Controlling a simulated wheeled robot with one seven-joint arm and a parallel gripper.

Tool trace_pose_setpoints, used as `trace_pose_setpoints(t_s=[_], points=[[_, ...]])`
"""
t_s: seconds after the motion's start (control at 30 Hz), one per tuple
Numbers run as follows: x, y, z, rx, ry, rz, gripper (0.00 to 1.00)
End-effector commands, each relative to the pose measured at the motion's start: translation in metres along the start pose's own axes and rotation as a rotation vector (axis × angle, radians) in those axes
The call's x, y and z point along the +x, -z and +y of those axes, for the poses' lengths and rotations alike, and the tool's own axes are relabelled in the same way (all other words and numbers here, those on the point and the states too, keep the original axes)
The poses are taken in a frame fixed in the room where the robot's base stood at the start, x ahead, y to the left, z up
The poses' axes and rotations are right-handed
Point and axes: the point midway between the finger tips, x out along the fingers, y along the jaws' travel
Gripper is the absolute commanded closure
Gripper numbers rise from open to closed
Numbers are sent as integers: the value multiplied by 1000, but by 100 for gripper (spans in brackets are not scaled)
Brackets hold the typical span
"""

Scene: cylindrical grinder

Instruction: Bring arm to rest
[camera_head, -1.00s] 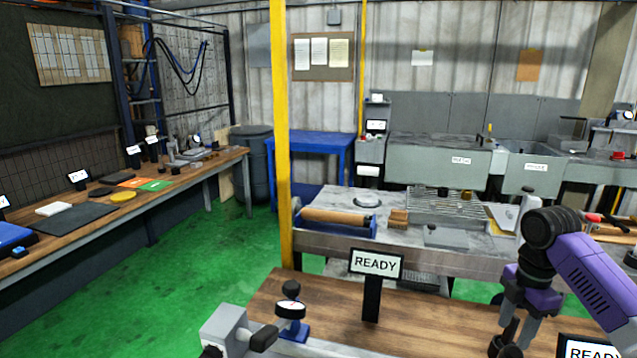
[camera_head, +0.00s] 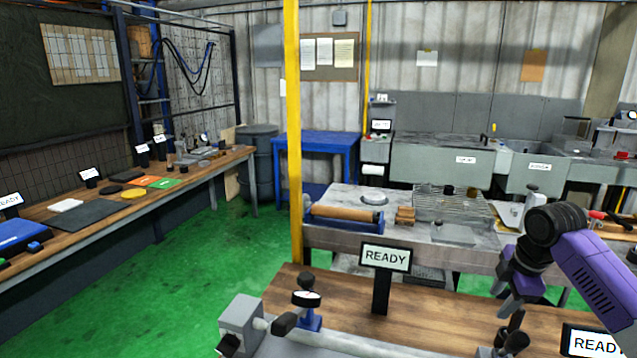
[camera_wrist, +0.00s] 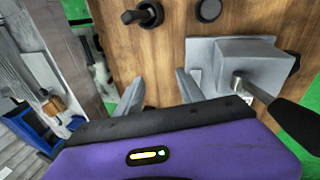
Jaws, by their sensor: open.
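My arm, purple with black joints, comes in from the right edge of the head view, bent at a black joint. My gripper (camera_wrist: 159,92) shows two grey fingers spread apart in the wrist view, with only bare wooden bench top between them. The gripper is open and empty. In the head view my gripper hangs low over the right part of the wooden bench (camera_head: 345,300), and its fingertips are hard to make out there. In the wrist view a grey block with a black handle (camera_wrist: 240,62) lies right of the fingers; I cannot tell whether they touch it.
A READY sign (camera_head: 386,258) and a dial gauge on a blue base (camera_head: 308,308) stand on the bench. Beyond is a grey table (camera_head: 460,231) with a roller and brushes. A yellow post (camera_head: 293,130) rises left of it. Green floor (camera_head: 185,270) is open at left.

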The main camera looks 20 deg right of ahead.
Motion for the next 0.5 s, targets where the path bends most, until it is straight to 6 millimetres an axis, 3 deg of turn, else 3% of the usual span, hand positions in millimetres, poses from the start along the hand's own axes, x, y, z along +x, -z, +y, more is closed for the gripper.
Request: trace_pose_setpoints(t_s=[0.13,0.23,0.37,0.5], points=[[-5,18,29,101,-160,59,55],[-7,43,46,180,-275,136,55],[-11,89,61,305,-425,286,55],[-19,143,63,459,-559,487,55]])
